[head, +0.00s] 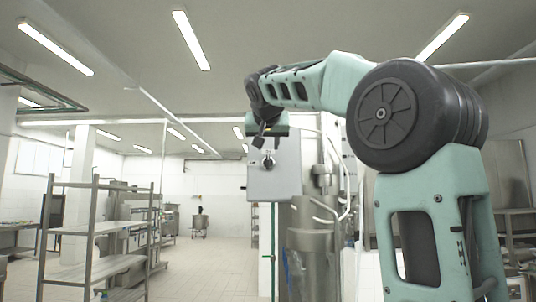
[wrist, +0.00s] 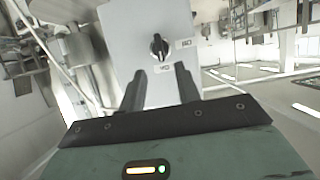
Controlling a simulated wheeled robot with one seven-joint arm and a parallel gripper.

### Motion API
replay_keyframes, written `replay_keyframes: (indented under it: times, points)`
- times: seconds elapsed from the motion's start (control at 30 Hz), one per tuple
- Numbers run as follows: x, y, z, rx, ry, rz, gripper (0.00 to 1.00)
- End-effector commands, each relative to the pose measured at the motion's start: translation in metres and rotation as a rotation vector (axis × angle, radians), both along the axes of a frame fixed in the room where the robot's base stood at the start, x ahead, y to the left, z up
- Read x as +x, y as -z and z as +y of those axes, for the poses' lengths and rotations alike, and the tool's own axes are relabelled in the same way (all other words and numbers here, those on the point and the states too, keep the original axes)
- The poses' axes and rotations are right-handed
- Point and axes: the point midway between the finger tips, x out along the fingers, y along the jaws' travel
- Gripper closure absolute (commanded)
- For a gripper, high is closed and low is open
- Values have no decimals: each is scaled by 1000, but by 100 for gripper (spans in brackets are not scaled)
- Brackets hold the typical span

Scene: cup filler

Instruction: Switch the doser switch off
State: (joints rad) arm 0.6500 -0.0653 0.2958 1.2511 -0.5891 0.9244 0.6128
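The doser switch is a black rotary knob (head: 268,159) on the front of a light grey control box (head: 285,178). In the wrist view the knob (wrist: 158,46) sits on the pale box face (wrist: 133,22), with its grip roughly upright in the picture.
A steel cylinder machine (head: 305,240) with pipes and hoses stands right beside and behind the box. A metal shelf rack (head: 90,235) stands at the left. The tiled floor (head: 205,262) between rack and machine is clear.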

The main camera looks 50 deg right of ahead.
Motion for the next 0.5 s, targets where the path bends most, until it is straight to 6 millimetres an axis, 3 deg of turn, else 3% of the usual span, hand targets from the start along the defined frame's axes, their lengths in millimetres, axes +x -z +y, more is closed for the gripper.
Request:
replay_keyframes:
  times: [0.23, 0.5]
  points:
    - [30, 17, -36, 2, 0, 4, 67]
    - [48, 29, -56, 1, 0, 1, 67]
